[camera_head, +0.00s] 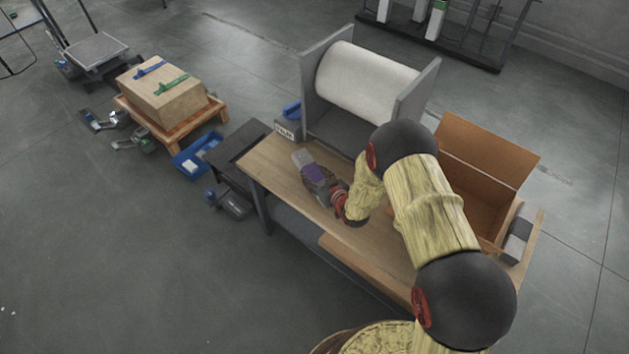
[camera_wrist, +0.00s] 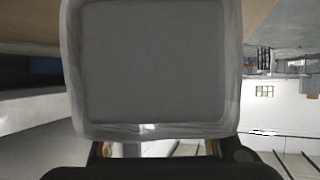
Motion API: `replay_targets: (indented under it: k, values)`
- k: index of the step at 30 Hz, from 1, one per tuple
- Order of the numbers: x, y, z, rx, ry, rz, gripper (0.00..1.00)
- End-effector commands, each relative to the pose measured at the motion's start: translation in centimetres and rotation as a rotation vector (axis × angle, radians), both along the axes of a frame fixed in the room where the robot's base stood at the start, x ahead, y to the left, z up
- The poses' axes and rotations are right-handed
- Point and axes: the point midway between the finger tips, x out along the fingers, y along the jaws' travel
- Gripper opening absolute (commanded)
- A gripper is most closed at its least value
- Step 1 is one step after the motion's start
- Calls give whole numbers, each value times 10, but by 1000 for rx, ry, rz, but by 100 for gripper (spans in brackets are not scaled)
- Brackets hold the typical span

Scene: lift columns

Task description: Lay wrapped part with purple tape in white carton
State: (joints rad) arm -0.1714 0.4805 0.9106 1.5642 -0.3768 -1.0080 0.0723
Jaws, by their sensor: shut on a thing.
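The wrapped part (camera_head: 302,159) is a grey block in clear film with a purple patch, over the left part of the workbench in the head view. My gripper (camera_head: 318,180) is shut on it. In the wrist view the part (camera_wrist: 150,65) fills the upper middle, a flat grey face with a translucent wrapped rim, between my fingers (camera_wrist: 158,149). I cannot tell whether it touches the bench top. An open brown cardboard carton (camera_head: 490,157) stands at the bench's right end, partly hidden by my arm. I see no clearly white carton.
The wooden workbench (camera_head: 265,160) has a large white roll (camera_head: 365,80) in a grey holder at its back. A grey-white block (camera_head: 517,240) sits by the carton. Left of the bench are a black stand (camera_head: 237,150), a blue bin (camera_head: 197,155) and a taped box on a pallet (camera_head: 165,90).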

Motion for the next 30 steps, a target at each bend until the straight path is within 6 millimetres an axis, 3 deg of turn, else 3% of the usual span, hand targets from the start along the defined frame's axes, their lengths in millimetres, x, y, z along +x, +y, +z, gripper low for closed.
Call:
replay_targets:
  k: [1, 4, 15, 16, 25, 30]
  values:
    - [-1, 0, -13, 1, 2, 1, 1]
    - [-1, 0, -23, 0, 1, 1, 1]
    - [-1, 0, -25, 0, -1, 0, 1]
    - [-2, 0, -26, -1, 3, 0, 47]
    - [-2, 0, -25, -1, 3, 0, 64]
    - [-2, 0, -25, -1, 3, 0, 65]
